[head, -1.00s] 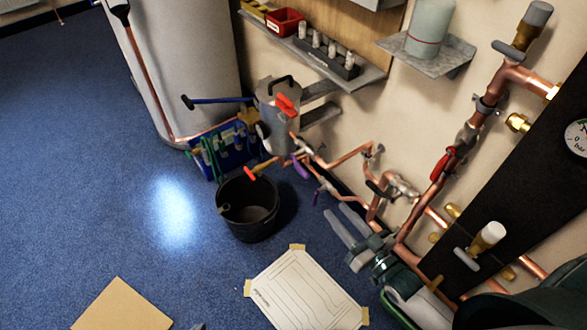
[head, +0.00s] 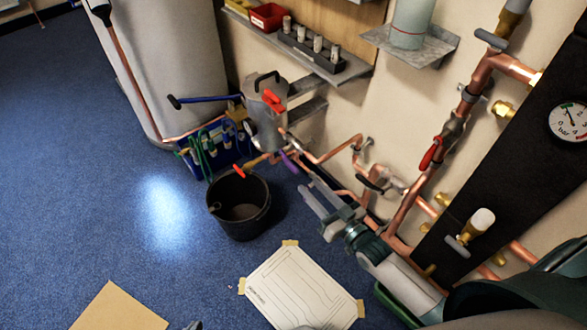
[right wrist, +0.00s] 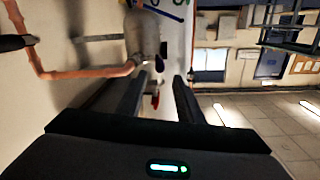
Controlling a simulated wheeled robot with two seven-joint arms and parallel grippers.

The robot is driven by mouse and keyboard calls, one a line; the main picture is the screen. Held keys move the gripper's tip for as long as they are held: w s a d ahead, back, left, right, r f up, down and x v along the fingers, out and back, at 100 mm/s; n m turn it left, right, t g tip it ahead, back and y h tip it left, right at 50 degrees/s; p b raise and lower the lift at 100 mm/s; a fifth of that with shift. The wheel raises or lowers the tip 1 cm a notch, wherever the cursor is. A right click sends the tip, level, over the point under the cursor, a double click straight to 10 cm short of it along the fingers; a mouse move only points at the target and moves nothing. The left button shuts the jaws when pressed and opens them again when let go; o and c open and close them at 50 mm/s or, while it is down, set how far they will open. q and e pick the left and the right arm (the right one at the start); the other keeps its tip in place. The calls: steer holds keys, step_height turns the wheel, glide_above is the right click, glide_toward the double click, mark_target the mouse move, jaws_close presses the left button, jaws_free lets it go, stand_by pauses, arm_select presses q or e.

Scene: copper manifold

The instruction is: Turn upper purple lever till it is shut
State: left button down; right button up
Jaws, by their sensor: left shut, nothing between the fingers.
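The upper purple lever (head: 291,161) is on the copper pipework beside the metal canister in the head view. It slants down to the right, and I cannot tell its exact valve position. The lower purple lever is hidden behind my right gripper. My right gripper (head: 318,201) reaches in from the lower right, its two fingers apart and pointing up-left, just below the upper lever with no clear contact. Only a grey tip of my left gripper (head: 194,325) shows at the bottom edge.
A black bucket (head: 240,207) stands on the floor left of my right gripper. The metal canister (head: 265,115) is above the levers. Copper pipes with a red lever (head: 431,153) line the wall to the right. A taped paper sheet (head: 298,290) lies below.

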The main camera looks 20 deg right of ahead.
mark_target(294, 167)
steer(key=x, duration=0.9)
steer(key=shift+w+b, duration=0.3)
steer(key=shift+b, duration=0.1)
jaws_close()
